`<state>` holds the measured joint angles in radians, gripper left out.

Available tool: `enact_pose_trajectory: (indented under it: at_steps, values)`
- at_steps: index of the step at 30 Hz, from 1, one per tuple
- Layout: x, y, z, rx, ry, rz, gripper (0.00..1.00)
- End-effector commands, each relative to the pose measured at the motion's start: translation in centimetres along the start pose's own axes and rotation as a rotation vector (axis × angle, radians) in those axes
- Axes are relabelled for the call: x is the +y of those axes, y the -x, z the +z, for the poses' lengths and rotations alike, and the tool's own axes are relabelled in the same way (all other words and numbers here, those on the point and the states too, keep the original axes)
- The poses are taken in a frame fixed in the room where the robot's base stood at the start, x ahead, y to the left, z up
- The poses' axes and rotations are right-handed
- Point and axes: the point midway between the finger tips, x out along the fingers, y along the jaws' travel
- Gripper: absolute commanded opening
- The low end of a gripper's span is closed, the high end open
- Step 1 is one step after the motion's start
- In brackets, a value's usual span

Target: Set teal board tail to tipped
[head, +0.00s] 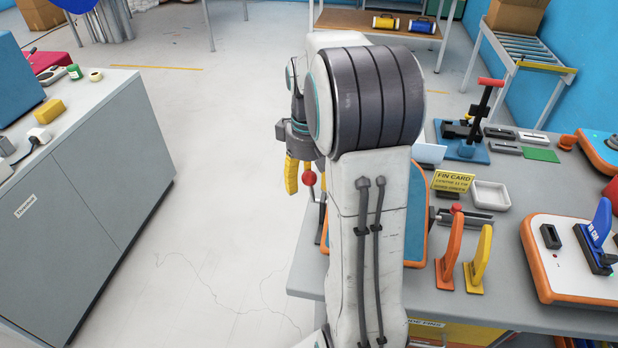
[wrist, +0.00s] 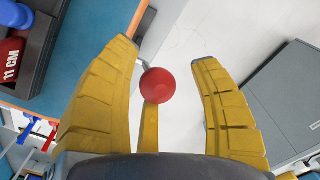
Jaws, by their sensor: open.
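The teal board with an orange rim (head: 416,232) lies on the grey workbench, mostly hidden behind my arm. In the wrist view its blue surface (wrist: 90,25) fills the upper left. A red ball knob (head: 309,178) stands on a thin stem at the bench's left edge, beside the board. My gripper (head: 297,180), with yellow fingers, is open beside the knob. In the wrist view the knob (wrist: 158,85) shows between the two outer fingers of my gripper (wrist: 163,55), in front of a middle yellow part. I cannot tell whether anything touches it. The board's tail is not clearly visible.
Orange (head: 450,250) and yellow (head: 478,260) fins stand right of my arm, near a white tray (head: 490,195) and a yellow fin card (head: 453,181). A white board (head: 570,265) lies farther right. A grey cabinet (head: 95,190) stands left across clear floor.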

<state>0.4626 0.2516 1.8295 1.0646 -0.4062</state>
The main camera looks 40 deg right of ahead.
Motion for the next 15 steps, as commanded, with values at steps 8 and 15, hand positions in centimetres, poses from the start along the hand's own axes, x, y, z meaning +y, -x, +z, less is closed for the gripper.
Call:
enact_pose_trajectory:
  at_steps: [8, 15]
  values:
    - [0.1, 0.2, -0.1, 0.004, -0.001, 0.002, 0.57]
    - [0.1, 2.8, -0.1, 0.007, -0.001, 0.003, 0.57]
